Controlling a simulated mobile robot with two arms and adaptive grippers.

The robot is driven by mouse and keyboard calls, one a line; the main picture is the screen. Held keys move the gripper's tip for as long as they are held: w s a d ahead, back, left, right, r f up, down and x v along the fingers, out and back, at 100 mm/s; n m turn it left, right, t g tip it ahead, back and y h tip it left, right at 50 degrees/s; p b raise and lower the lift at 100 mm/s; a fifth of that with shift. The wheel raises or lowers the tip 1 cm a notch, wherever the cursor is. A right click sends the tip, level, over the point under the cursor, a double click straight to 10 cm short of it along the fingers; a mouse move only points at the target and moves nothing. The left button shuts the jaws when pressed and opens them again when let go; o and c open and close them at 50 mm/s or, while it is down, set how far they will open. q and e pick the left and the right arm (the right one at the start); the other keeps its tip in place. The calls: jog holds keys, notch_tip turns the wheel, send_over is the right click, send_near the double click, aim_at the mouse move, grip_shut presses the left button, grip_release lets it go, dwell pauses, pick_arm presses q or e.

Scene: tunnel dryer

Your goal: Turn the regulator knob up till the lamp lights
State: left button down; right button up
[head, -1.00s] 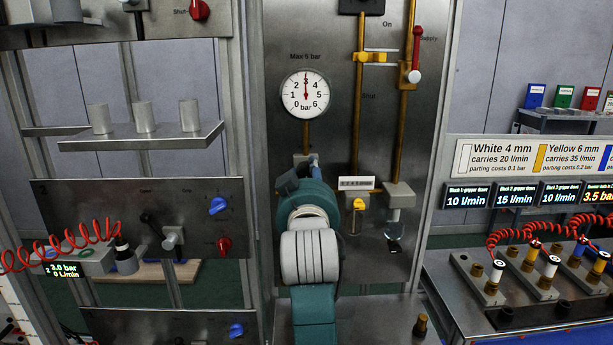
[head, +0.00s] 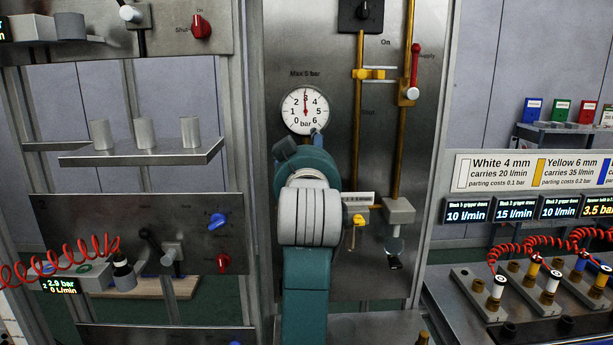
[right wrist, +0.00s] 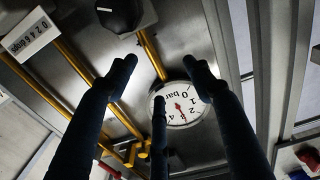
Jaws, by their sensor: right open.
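The regulator knob (right wrist: 118,14), black and round on a grey block, shows at the top of the right wrist view. In the head view my right arm hides it, below the gauge. The round white gauge (head: 305,110) has its needle near 3 bar; it also shows, turned over, in the right wrist view (right wrist: 184,104). My right gripper (head: 317,138) is raised in front of the panel at the gauge's lower edge. In the wrist view its dark fingers (right wrist: 160,80) are spread and empty, apart from the knob in the picture. I cannot identify the lamp. My left gripper is out of view.
Brass pipes (head: 357,120) run beside the gauge, with a yellow valve (head: 375,73) and red supply handle (head: 415,65). A small drops label (head: 357,198) sits right of my arm. A shelf (head: 150,152) with metal cylinders stands left; a fittings bench (head: 510,325) stands right.

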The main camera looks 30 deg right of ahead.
jog(key=shift+d+r, duration=0.1)
jog(key=shift+r, duration=0.7)
